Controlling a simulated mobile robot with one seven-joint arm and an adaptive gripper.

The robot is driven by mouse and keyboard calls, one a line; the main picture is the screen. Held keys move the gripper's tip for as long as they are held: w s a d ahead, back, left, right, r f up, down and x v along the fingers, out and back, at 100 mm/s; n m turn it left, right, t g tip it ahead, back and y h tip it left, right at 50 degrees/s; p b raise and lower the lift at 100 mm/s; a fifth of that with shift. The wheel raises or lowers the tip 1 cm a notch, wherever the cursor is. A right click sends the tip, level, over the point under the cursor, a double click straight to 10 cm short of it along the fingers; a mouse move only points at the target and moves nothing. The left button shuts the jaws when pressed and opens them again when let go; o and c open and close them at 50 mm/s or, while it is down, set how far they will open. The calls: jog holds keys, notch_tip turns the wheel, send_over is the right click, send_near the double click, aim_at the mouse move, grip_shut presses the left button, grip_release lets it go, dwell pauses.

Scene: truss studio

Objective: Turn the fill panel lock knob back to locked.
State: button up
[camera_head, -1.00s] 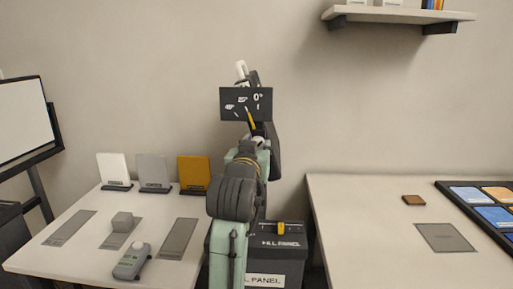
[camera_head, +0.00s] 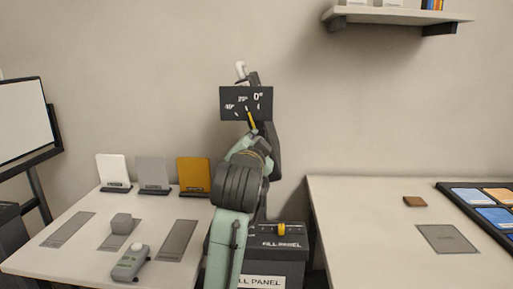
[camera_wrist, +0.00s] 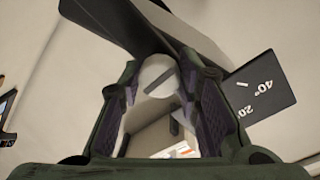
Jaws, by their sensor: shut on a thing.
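In the wrist view my gripper (camera_wrist: 160,84) is shut around a pale rounded piece (camera_wrist: 157,70) with a dark slot, which I take for the lock knob. The two ribbed fingers lie on either side of it. Beside it, to the right, is a dark scale plate (camera_wrist: 259,88) marked 20° and 40°. In the head view this plate (camera_head: 232,92) stands above my arm, with a yellow pointer (camera_head: 251,119) near its 20° mark. There my fingers and their hold are hidden. Which way the knob is turned cannot be told.
A dark box labelled FILL PANEL (camera_head: 283,260), with a yellow part on top, stands between the left table (camera_head: 80,264) and right table (camera_head: 350,220). A shelf (camera_head: 395,14) hangs at upper right. The left table holds cards, a grey block and a handheld device.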

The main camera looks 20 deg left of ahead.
jog(key=shift+m, duration=0.3)
jog(key=o, duration=1.1)
jog(key=v, duration=1.2)
jog(key=shift+d, duration=0.1)
